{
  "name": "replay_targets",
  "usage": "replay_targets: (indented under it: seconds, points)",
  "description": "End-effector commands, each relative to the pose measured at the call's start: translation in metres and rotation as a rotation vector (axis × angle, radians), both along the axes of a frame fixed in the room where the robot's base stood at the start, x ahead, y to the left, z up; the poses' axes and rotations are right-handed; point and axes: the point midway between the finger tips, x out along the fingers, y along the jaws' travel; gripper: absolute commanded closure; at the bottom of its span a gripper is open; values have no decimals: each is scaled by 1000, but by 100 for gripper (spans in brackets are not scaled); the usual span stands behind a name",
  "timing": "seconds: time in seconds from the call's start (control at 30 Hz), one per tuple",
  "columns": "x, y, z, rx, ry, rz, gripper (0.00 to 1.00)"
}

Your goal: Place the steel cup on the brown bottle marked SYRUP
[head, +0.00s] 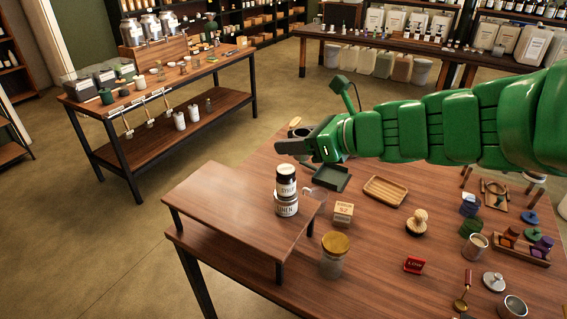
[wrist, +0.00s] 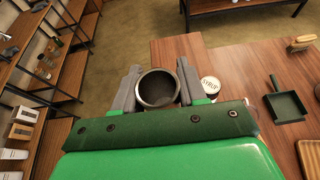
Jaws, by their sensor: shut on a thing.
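My gripper (head: 296,143) is shut on the steel cup (wrist: 157,89), which shows in the wrist view between the two grey fingers, with its open mouth facing the camera. In the head view I cannot make out the cup clearly at the dark jaws. The brown bottle (head: 286,182) has a white label marked SYRUP and a white top. It stands upright on a labelled pale container (head: 287,207) on the raised wooden stand. In the wrist view its white SYRUP top (wrist: 210,85) lies just right of the right finger. In the head view my gripper is above and behind the bottle.
The raised stand (head: 220,207) is otherwise clear. Near it are a corked jar (head: 333,262), a wooden block (head: 343,214), a dark dustpan (head: 329,178) and a wooden tray (head: 385,191). Several small items crowd the table's right side.

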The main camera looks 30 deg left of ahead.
Motion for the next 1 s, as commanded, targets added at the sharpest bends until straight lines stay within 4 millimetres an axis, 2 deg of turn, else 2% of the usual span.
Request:
replay_targets:
  seconds: [0.73, 1.0]
  points:
    - [64, 58, -41, -2, 3, -1, 88]
    - [82, 75, -71, -2, 2, -2, 88]
